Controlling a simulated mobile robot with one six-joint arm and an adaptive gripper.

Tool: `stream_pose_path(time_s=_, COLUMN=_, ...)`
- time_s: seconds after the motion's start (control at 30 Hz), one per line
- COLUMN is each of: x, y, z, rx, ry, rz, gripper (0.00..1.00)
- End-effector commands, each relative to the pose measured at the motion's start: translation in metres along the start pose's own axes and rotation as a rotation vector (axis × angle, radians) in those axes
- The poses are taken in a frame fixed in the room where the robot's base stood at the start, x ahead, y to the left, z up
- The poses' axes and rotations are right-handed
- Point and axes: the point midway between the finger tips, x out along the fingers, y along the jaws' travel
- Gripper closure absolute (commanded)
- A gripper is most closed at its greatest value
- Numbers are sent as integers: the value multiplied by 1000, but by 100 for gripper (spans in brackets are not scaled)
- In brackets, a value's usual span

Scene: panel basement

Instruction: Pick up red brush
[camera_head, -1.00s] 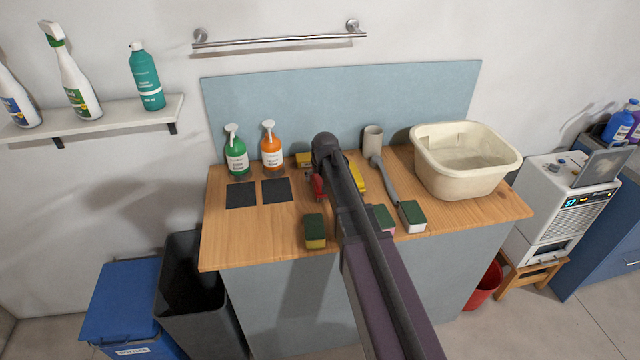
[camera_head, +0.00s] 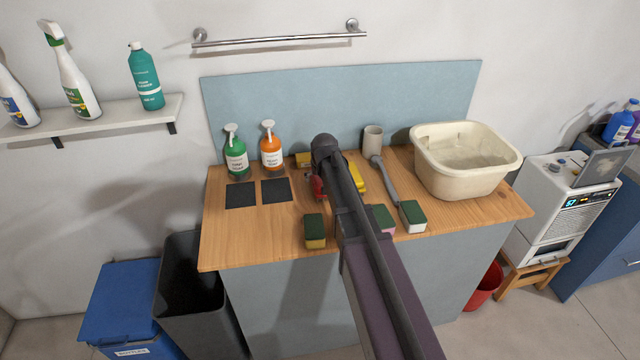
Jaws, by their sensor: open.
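A red object (camera_head: 318,186), which looks like the red brush, lies on the wooden counter (camera_head: 235,228) just left of my arm. Most of it is hidden behind my arm. My arm reaches over the middle of the counter, and its dark end sits above and beside the red object. My gripper (camera_head: 315,180) is open but mostly hidden behind the arm's end. I cannot tell whether its fingers are around the red object or beside it.
Sponges (camera_head: 314,231) lie at the counter front. A grey-handled brush (camera_head: 386,180), a beige cup (camera_head: 373,139) and a cream basin (camera_head: 465,160) are to the right. A green bottle (camera_head: 236,157) and an orange bottle (camera_head: 271,150) stand behind two dark pads (camera_head: 276,191). A yellow item (camera_head: 357,177) lies right of my arm.

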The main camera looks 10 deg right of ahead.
Motion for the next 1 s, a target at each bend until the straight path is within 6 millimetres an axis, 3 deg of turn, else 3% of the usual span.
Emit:
stream_pose_path(time_s=0.07, x=0, y=0, z=0, rx=0, ry=0, rz=0, gripper=0)
stream_pose_path(time_s=0.33, x=0, y=0, z=0, rx=0, ry=0, rz=0, gripper=80)
stream_pose_path(time_s=0.77, x=-2, y=0, z=-1, rx=0, ry=0, rz=0, gripper=82)
stream_pose_path(time_s=1.0, x=-13, y=1, z=-6, rx=1, ry=0, rz=0, gripper=82)
